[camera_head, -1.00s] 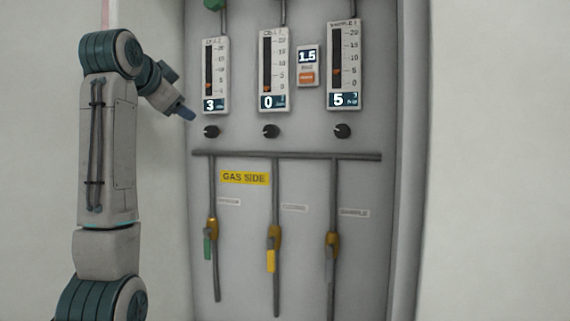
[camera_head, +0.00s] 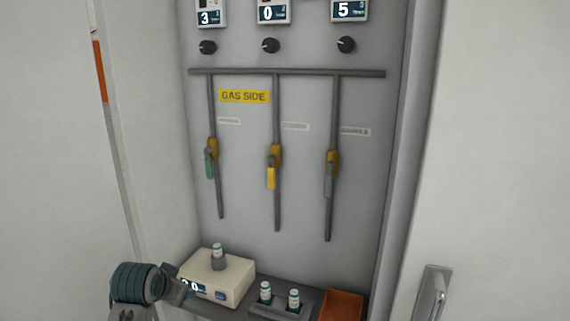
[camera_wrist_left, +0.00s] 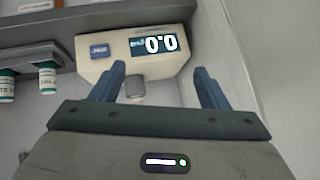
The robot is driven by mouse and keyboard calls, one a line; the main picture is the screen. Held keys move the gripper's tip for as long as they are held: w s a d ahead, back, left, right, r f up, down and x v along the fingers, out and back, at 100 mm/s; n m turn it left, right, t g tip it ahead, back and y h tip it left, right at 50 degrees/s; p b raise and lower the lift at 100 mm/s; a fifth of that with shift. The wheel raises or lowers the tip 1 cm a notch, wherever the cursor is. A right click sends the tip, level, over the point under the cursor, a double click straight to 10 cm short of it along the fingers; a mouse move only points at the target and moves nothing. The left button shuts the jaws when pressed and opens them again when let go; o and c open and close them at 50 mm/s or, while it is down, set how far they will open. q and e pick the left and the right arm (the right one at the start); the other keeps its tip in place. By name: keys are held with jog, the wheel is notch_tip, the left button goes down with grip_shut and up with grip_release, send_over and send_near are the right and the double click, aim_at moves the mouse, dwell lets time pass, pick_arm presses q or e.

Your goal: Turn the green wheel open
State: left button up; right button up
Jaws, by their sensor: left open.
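No green wheel shows in the current views. A green-handled lever valve (camera_head: 210,165) hangs on the left pipe of the grey panel (camera_head: 300,120), with its handle pointing down. My left gripper (camera_wrist_left: 158,76) is open and empty in the left wrist view. Its two fingers point toward a cream box with a digital display (camera_wrist_left: 150,62). The box also shows in the head view (camera_head: 232,279), just right of my left wrist. A small capped vial (camera_head: 217,250) stands on top of it. My right gripper is in neither view.
Yellow (camera_head: 271,175) and grey (camera_head: 328,180) lever valves hang to the right. Black knobs (camera_head: 269,46) sit under the gauges. Two vials in a rack (camera_head: 280,303) and an orange tray (camera_head: 342,306) stand on the shelf. Cabinet walls close both sides.

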pick_arm(q)
jog(key=s+f+n+g, duration=0.2)
jog(key=s+f+g, duration=0.1)
jog(key=s+f, duration=1.4)
jog(key=s+f+n+g, duration=0.1)
jog(key=s+f+g, duration=0.1)
jog(key=s, duration=1.8)
jog(key=a+f+g, duration=0.2)
jog(key=a+f, duration=0.1)
jog(key=f, duration=2.7)
jog(key=s+a+f+n, duration=0.1)
jog(key=s+f, duration=1.8)
jog(key=shift+a+f+g+y, duration=0.3)
jog(key=shift+a+f+g, duration=0.05)
jog(key=shift+g, duration=0.05)
